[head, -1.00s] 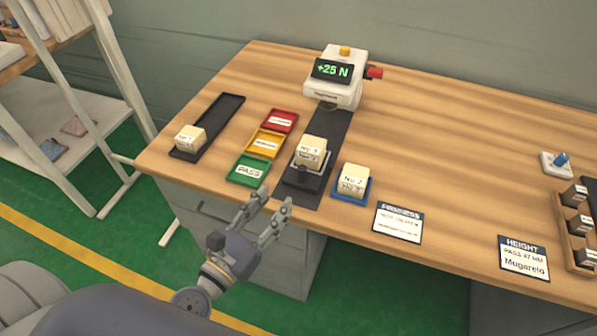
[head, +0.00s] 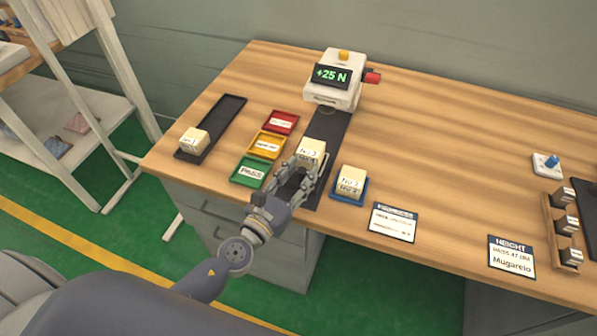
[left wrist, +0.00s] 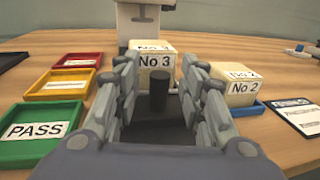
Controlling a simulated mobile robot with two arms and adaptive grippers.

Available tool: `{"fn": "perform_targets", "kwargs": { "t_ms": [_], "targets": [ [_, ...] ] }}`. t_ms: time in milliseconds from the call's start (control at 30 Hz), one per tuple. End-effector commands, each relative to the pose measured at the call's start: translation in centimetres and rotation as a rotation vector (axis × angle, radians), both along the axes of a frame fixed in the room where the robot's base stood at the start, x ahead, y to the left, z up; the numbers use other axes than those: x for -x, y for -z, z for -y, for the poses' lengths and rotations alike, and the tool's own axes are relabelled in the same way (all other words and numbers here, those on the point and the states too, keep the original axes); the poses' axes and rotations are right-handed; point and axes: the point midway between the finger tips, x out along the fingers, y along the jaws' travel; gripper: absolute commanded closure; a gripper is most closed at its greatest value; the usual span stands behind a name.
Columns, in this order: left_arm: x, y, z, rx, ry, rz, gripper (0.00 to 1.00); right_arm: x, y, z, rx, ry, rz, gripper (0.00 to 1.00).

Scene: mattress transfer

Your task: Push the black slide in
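The black slide (left wrist: 177,134) lies on a dark track (head: 328,130) that runs back to the white tester (head: 335,78), whose display reads +25 N. A cream block marked No 3 (head: 311,152) sits on the slide, and it also shows in the left wrist view (left wrist: 152,65). A dark upright knob (left wrist: 158,89) stands on the slide in front of the block. My left gripper (head: 305,166) is open at the slide, its fingers on either side of the knob in the left wrist view (left wrist: 160,88). Contact with the knob cannot be seen. My right gripper is not in view.
Red (head: 281,122), yellow (head: 267,145) and green PASS (head: 249,172) trays lie left of the track. Block No 2 (head: 351,182) sits on a blue tray close on the right. Block No 1 (head: 194,140) is in a black tray at far left.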

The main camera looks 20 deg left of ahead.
Motion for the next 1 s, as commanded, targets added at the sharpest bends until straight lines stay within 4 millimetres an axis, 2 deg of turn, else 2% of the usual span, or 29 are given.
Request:
{"fn": "perform_targets", "kwargs": {
  "t_ms": [267, 433, 633, 733, 1000],
  "targets": [
    [-0.1, 0.0, 0.0, 0.0, 0.0, -0.001, 0.62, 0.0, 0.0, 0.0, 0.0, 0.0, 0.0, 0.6],
    [-0.1, 0.0, 0.0, 0.0, 0.0, 0.0, 1.0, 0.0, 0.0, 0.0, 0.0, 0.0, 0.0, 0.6],
    [-0.2, 0.0, 0.0, 0.0, 0.0, 0.0, 1.0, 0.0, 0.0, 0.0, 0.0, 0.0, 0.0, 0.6],
    [-1.0, -0.1, 0.0, -0.001, 0.0, 0.002, 1.0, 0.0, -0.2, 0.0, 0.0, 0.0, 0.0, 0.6],
    [-6.2, -0.1, 0.2, -0.001, -0.002, 0.003, 1.0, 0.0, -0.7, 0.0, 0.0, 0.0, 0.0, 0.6]
  ]
}}
